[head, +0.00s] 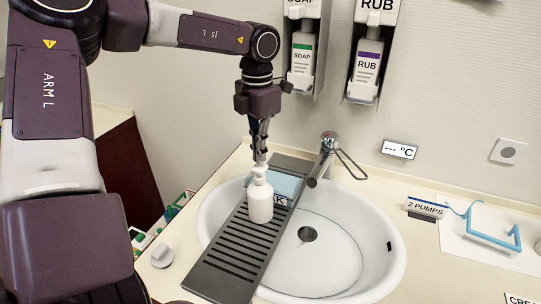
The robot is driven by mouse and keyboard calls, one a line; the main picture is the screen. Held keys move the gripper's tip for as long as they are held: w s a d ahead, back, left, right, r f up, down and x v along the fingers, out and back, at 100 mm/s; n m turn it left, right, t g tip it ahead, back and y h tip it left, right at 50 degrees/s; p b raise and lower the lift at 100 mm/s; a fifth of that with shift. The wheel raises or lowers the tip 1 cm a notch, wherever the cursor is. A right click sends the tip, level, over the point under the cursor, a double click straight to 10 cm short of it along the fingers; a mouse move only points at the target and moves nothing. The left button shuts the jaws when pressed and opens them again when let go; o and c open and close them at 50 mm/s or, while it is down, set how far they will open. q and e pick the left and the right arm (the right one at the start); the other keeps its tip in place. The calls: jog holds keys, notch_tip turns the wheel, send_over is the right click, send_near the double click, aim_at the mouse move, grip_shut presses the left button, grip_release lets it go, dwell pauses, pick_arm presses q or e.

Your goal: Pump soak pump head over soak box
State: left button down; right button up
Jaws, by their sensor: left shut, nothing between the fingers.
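A white pump bottle (260,203) stands upright on a dark grey slatted rack (228,270) laid across the sink. Its white pump head (260,172) is at the top, directly under my left gripper (260,158). The left gripper points down with its fingers shut and empty; the tips are at the pump head, and I cannot tell whether they touch it. The soak box (286,184), light blue inside with a dark label ending in "AK", sits on the rack just behind the bottle, which partly hides it. My right gripper is not in view.
The chrome faucet (326,150) stands close right of the soak box. The white basin (345,255) is open right of the rack. Soap (303,52) and rub (367,62) dispensers hang on the wall. A "2 PUMPS" sign (427,208) and blue bent piece (490,236) lie right.

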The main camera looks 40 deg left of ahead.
pick_arm(q)
jog(key=shift+r+p, duration=1.7)
jog(key=shift+r, duration=1.3)
